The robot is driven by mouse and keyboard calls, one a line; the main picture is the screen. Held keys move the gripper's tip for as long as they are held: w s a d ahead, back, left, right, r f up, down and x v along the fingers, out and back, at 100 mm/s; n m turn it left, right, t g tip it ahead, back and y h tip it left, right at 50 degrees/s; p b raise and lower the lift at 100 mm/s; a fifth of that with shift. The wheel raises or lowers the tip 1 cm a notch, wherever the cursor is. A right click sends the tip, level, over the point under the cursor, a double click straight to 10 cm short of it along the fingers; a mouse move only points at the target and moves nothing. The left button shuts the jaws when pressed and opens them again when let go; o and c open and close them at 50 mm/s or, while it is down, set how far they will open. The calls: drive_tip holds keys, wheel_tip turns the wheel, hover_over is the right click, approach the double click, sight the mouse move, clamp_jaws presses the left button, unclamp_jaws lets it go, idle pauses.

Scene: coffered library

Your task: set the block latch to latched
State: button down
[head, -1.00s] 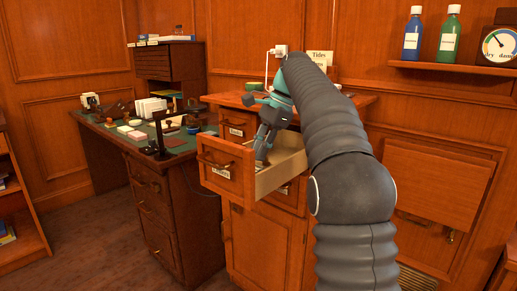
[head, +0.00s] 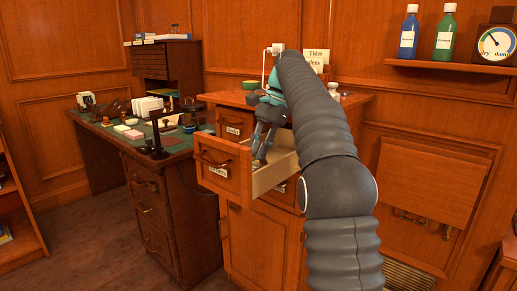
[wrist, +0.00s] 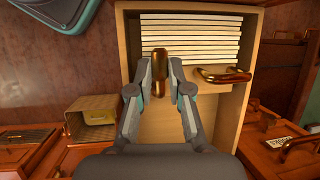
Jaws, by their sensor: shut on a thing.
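My gripper (wrist: 158,72) has its two fingers closed around an upright brass-coloured rod (wrist: 158,92) in the wrist view. In the head view, my gripper (head: 260,152) reaches down over the open top drawer of the wooden cabinet, and the rod is too small to make out. The open drawer (head: 268,182) has pale wooden walls, and its box (wrist: 254,110) lies beneath the fingers in the wrist view. I cannot tell whether the held rod belongs to the block latch. No part is clearly marked as the latch, and its setting is not readable.
White cards (wrist: 205,40) fill one end of the drawer. A brass handle (wrist: 225,78) is right of the fingers. The desk (head: 105,130) stands left, with several small objects on it. A shelf (head: 450,72) with bottles and a dial is on the right wall.

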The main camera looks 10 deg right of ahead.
drive_tip(key=c, duration=1.1)
unclamp_jaws()
